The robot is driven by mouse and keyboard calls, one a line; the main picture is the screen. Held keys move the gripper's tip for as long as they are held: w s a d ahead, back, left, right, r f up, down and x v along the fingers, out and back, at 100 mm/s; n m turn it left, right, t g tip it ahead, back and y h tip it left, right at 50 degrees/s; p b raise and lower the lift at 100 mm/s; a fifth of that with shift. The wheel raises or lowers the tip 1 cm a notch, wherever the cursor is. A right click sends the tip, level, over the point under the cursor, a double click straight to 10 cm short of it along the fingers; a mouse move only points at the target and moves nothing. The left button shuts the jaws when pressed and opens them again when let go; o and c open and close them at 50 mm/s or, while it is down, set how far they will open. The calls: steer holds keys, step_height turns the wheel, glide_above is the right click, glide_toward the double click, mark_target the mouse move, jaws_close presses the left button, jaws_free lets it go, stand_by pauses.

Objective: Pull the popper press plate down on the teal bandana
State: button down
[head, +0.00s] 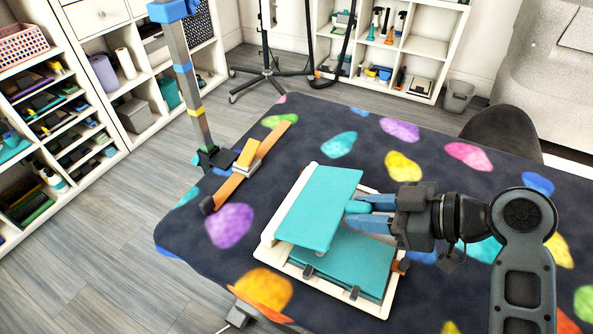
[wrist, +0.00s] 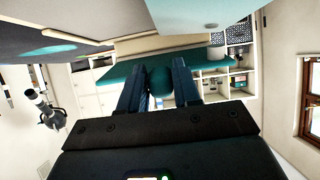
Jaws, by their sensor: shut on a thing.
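The popper press has a cream base (head: 374,309) on the dark spotted table. Its teal press plate (head: 318,205) is tilted up, hinged along the left side. The teal bandana (head: 345,262) lies flat on the base under the raised plate, with dark clips at its front edge. My gripper (head: 362,214) comes from the right and is shut on a teal handle (head: 358,208) at the plate's right edge. In the wrist view my gripper (wrist: 160,85) has its fingers on both sides of the handle (wrist: 161,80). The plate hides part of the bandana.
An orange and grey bar fixture (head: 245,162) with a post stands on the table left of the press. The spotted table top (head: 440,195) is otherwise mostly clear. Shelves (head: 130,75) stand at the left and back. A dark rounded chair back (head: 500,132) is behind the table at right.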

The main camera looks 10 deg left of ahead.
mark_target(351, 202)
steer(key=shift+w+a+r+p, duration=0.1)
steer(key=shift+a+r+p, duration=0.3)
steer(key=shift+r, duration=0.3)
steer(key=shift+w+a+r+p, duration=0.2)
steer(key=shift+r+p, duration=0.25)
steer(key=shift+r, duration=0.2)
steer(key=shift+w+a+r+p, duration=0.1)
steer(key=shift+a+r+p, duration=0.3)
steer(key=shift+r, duration=0.4)
steer(key=shift+w+a+r+p, duration=0.15)
steer(key=shift+a+r+p, duration=0.2)
steer(key=shift+r+p, duration=0.25)
steer(key=shift+w+a+r+p, duration=0.15)
steer(key=shift+a+r+p, duration=0.15)
steer(key=shift+a+r, duration=0.2)
steer(key=shift+w+a+r+p, duration=0.15)
steer(key=shift+a+r+p, duration=0.15)
steer(key=shift+a+r, duration=0.25)
